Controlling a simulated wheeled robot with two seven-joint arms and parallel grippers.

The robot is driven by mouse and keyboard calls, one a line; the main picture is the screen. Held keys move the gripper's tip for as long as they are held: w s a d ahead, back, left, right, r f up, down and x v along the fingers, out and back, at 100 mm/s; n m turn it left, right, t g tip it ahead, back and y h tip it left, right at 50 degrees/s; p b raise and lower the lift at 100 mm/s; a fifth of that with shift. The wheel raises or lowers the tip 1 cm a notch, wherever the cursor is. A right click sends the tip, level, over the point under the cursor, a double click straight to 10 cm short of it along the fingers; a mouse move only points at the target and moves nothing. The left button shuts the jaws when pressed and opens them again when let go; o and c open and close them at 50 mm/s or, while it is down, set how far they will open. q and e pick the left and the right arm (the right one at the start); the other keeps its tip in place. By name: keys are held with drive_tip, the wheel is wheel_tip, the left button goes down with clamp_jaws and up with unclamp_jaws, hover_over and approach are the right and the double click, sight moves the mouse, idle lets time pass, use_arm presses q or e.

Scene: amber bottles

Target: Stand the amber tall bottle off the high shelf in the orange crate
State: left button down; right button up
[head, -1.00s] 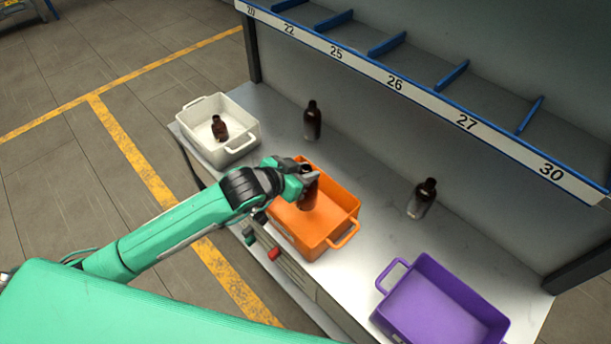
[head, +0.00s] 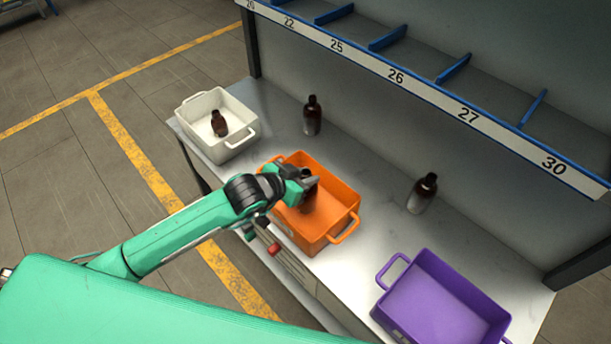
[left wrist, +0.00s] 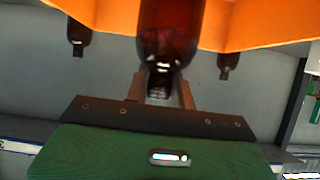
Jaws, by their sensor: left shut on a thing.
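My left gripper (head: 309,183) is shut on an amber tall bottle (head: 308,199) and holds it upright inside the orange crate (head: 342,203). In the left wrist view the held bottle (left wrist: 168,38) is between the fingers (left wrist: 160,90), with the orange crate (left wrist: 255,25) behind it. The bottle's base is low in the crate; I cannot tell whether it touches the floor. The high shelf (head: 430,72) shows no bottle in its visible part. My right gripper is not in view.
A white crate (head: 187,118) at left holds a small amber bottle (head: 219,124). Two more amber bottles stand on the counter, one behind the orange crate (head: 312,115) and one to its right (head: 422,193). A purple crate (head: 440,305) at front right is empty.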

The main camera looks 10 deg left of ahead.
use_arm(q)
drive_tip(key=shift+f, duration=0.1)
drive_tip(key=c, duration=1.2)
unclamp_jaws()
